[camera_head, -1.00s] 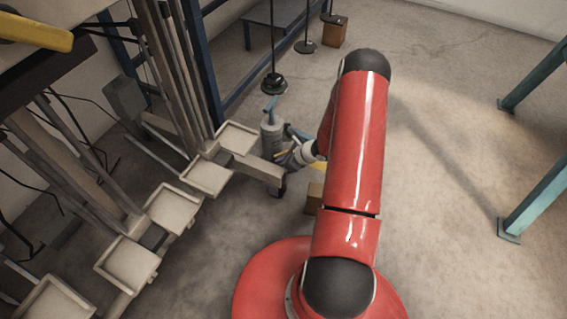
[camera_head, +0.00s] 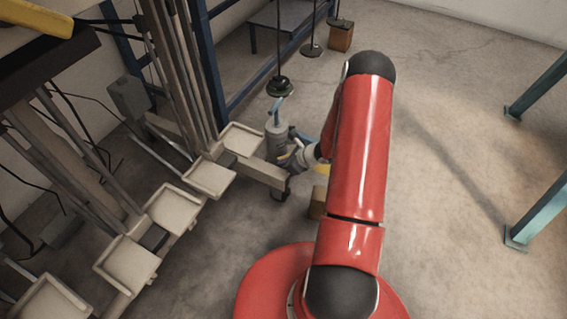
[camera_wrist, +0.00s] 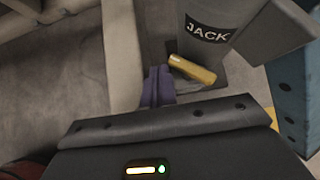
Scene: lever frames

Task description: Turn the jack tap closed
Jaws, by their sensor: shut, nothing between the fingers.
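The jack is a grey cylinder with a black "JACK" label (camera_wrist: 208,32) in the wrist view; it also stands left of my arm in the head view (camera_head: 277,142). A short yellow handle (camera_wrist: 192,70), which looks like the tap, sticks out at the jack's foot. My gripper (camera_wrist: 157,78) has purple fingers, closed together and empty. They are just left of the yellow handle; whether they touch it I cannot tell. In the head view my gripper is small beside the jack and partly hidden by my red arm.
A row of pale trays (camera_head: 172,208) on a beam runs left of the jack. A blue part (camera_wrist: 294,90) stands close on the right in the wrist view. A brown block (camera_head: 318,202) is on the floor near my arm. Open floor lies to the right, with teal legs (camera_head: 540,205) beyond.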

